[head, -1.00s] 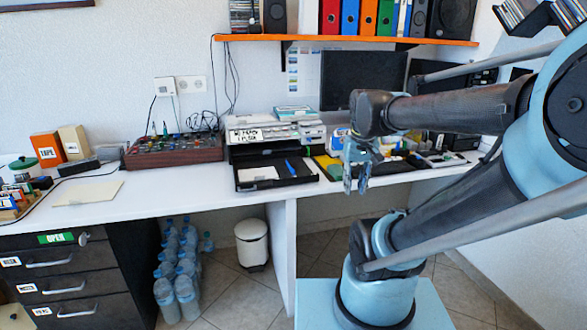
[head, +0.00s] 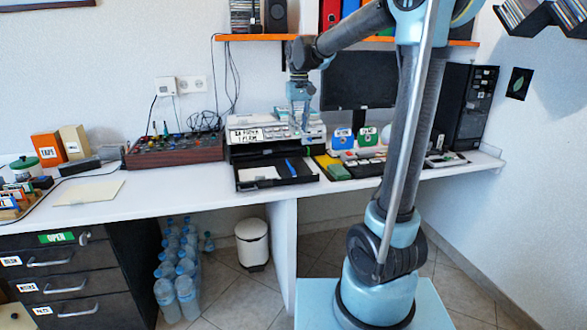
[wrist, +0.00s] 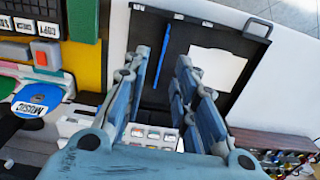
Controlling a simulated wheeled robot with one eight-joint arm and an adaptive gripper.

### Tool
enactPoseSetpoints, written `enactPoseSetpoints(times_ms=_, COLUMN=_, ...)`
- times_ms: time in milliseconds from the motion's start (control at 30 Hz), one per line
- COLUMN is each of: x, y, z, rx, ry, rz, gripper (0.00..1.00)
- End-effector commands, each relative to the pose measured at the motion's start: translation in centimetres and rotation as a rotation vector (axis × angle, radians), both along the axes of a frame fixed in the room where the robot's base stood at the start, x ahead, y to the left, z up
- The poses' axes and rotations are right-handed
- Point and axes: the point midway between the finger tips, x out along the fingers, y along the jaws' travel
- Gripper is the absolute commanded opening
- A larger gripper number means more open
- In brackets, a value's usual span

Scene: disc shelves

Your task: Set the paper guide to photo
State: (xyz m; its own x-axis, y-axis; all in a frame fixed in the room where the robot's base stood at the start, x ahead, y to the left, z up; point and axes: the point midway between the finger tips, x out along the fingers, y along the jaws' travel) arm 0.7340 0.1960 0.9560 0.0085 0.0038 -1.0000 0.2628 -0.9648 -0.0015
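The printer (head: 262,128) stands on the white desk with its black paper tray (head: 299,181) out in front. A blue bar (head: 291,168), which looks like the paper guide, lies in the tray beside a white sheet (head: 259,173). In the wrist view the blue bar (wrist: 162,52) and the white sheet (wrist: 217,68) show in the tray (wrist: 120,75). Small labels line the tray's front edge, too small to read. My gripper (head: 305,122) is above the printer's front, pointing down. In the wrist view its fingers (wrist: 163,85) are apart with nothing between them.
A monitor (head: 362,78) stands behind, under an orange shelf (head: 330,39).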

Motion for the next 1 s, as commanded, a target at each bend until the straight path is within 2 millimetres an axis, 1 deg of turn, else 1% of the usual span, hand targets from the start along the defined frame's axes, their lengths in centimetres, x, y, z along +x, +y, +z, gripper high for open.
enactPoseSetpoints(times_ms=33, x=0.6, y=0.7, z=0.0, rx=-0.001, ry=0.004, rz=0.006, gripper=0.26)
enactPoseSetpoints(times_ms=133, x=1.4, y=1.6, z=0.0, rx=-0.003, ry=0.007, rz=0.011, gripper=0.26)
enactPoseSetpoints(times_ms=267, x=1.7, y=2.0, z=-0.2, rx=-0.004, ry=0.009, rz=0.014, gripper=0.26)
enactPoseSetpoints(times_ms=367, x=1.7, y=2.0, z=-1.1, rx=-0.004, ry=0.01, rz=0.014, gripper=0.26)
enactPoseSetpoints(times_ms=467, x=1.7, y=2.0, z=-2.4, rx=-0.004, ry=0.01, rz=0.014, gripper=0.26)
enactPoseSetpoints(times_ms=1000, x=1.7, y=2.0, z=-11.1, rx=-0.004, ry=0.009, rz=0.014, gripper=0.26)
